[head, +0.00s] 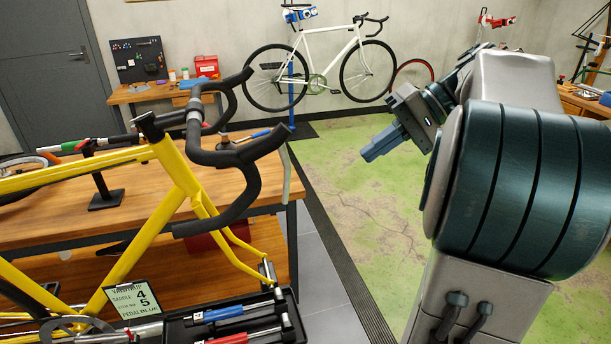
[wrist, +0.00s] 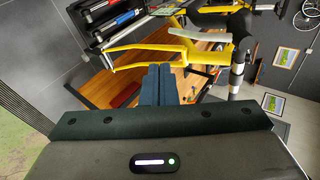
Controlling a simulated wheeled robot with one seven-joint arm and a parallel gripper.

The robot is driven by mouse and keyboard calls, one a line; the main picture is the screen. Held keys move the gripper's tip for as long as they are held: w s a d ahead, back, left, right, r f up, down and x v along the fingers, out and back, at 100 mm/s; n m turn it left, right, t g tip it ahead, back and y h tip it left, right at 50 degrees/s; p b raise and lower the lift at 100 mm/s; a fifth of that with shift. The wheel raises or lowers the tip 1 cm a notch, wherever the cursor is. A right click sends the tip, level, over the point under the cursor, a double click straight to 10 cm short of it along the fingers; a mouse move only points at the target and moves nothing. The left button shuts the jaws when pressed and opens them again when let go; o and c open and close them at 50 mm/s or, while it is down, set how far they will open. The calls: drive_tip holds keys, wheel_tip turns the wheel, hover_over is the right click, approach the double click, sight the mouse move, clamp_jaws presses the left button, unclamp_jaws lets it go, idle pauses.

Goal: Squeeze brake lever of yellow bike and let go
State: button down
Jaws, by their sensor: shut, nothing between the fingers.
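The yellow bike (head: 178,172) stands at the left in the head view, in front of the wooden bench. Its black drop handlebar (head: 250,185) curves toward the middle. In the wrist view, the fingers of my gripper (wrist: 158,85) are together and empty. Beyond them the yellow frame (wrist: 155,50) appears tilted, with a black and grey tube (wrist: 238,72) to the right.
The wooden bench (head: 60,215) lies behind the bike. A white bike (head: 312,62) hangs on a stand at the back. The green floor between is clear.

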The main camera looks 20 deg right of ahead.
sight(285, 173)
drive_tip(key=shift+a+f, duration=0.1)
drive_tip(key=a+r+p+x, duration=0.1)
drive_tip(key=r+x, duration=0.1)
drive_tip(key=x, duration=1)
drive_tip(key=shift+w+a+f+p, duration=0.15)
drive_tip(key=shift+w+a+p, duration=0.15)
drive_tip(key=shift+a, duration=0.35)
